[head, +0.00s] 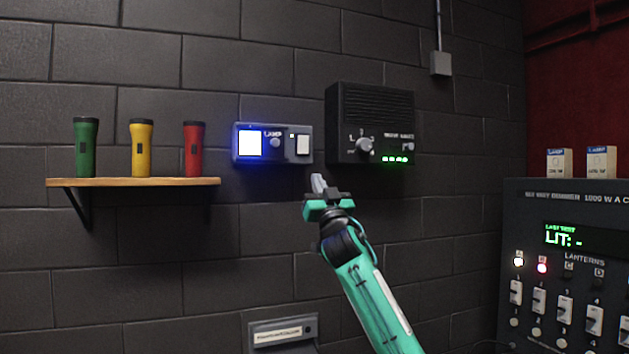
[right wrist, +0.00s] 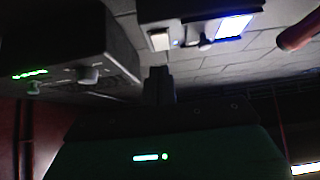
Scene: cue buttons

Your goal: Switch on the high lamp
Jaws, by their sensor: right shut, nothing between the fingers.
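A grey wall panel labelled LAMP (head: 274,158) holds a bright blue-white lit square (head: 250,143), a round knob (head: 275,142) and a pale rectangular button (head: 303,144). My right gripper (head: 318,183) is shut and empty, below the panel's right end and apart from it. In the right wrist view, its dark fingers (right wrist: 158,85) point toward the pale button (right wrist: 160,40), with the lit square (right wrist: 234,25) to the right. I cannot tell which thing is the high lamp. My left gripper is not in view.
A black wall box (head: 340,110) with a dial and green lights juts out right of the panel. A wooden shelf (head: 80,183) with green, yellow and red torches is at left. A dimmer console (head: 560,210) reading "LIT: -" stands at right.

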